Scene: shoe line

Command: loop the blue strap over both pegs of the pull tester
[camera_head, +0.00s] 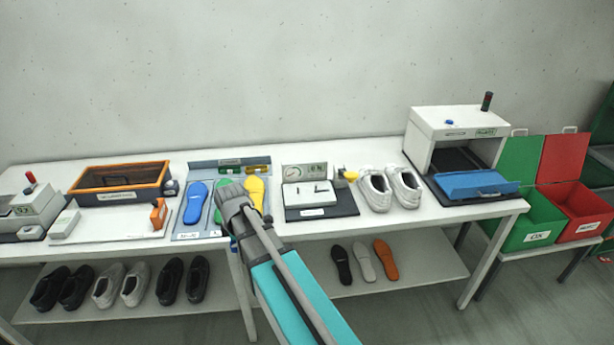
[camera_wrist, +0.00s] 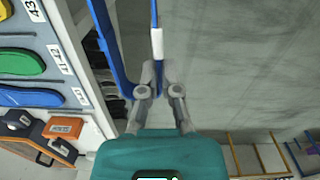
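The blue strap (camera_wrist: 102,30) is a loop with a white section, seen in the wrist view. It runs up from between my fingertips and out of the top of the picture. My gripper (camera_wrist: 160,72) appears closed around it. The pull tester (camera_head: 307,172) appears to be the gauge unit on a dark base, right of my gripper. Its white block carries small dark uprights, too small to tell clearly as pegs.
A tray of coloured insoles (camera_head: 190,232) is left of the tester. White shoes (camera_head: 376,188) stand to its right. Farther right is a white machine (camera_head: 432,122) with a blue flap. Left are an orange-framed box (camera_head: 78,188) and an orange block (camera_head: 158,214). Shoes and insoles lie on the lower shelf (camera_head: 300,293).

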